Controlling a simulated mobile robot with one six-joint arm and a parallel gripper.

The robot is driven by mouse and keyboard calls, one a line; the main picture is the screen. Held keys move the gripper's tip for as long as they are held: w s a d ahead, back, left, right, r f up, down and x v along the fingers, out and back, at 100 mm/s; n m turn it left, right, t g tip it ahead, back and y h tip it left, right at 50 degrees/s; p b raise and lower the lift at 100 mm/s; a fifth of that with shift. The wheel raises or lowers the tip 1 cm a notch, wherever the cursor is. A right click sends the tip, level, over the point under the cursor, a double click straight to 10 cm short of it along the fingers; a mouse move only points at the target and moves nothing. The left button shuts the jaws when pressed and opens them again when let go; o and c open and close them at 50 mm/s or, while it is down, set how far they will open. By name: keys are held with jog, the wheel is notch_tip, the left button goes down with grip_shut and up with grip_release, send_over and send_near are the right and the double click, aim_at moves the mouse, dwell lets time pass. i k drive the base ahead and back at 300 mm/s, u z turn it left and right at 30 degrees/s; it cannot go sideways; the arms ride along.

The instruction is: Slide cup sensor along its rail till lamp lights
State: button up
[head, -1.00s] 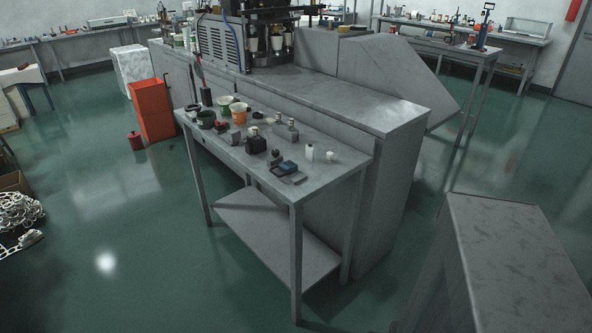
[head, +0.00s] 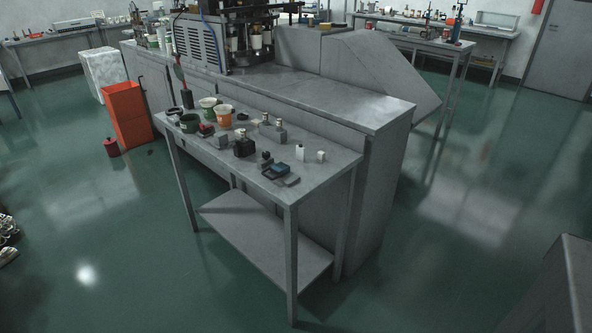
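The cup forming machine (head: 235,42) stands on a long grey cabinet at the upper middle of the head view. Pale cups (head: 257,42) show in its dark lower frame. The cup sensor, its rail and the lamp are too small to make out from here. My gripper is not in view, so its state does not show.
A grey side table (head: 318,172) with cups, small blocks and bottles stands in front of the cabinet (head: 375,115).

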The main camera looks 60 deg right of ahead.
aim_at(279, 169)
jog(key=u, duration=0.2)
jog(key=k, duration=0.15)
jog(key=z, duration=1.9)
jog(key=k, duration=0.85)
jog(key=u, duration=0.15)
jog(key=i, duration=0.75)
jog(key=u, duration=0.05)
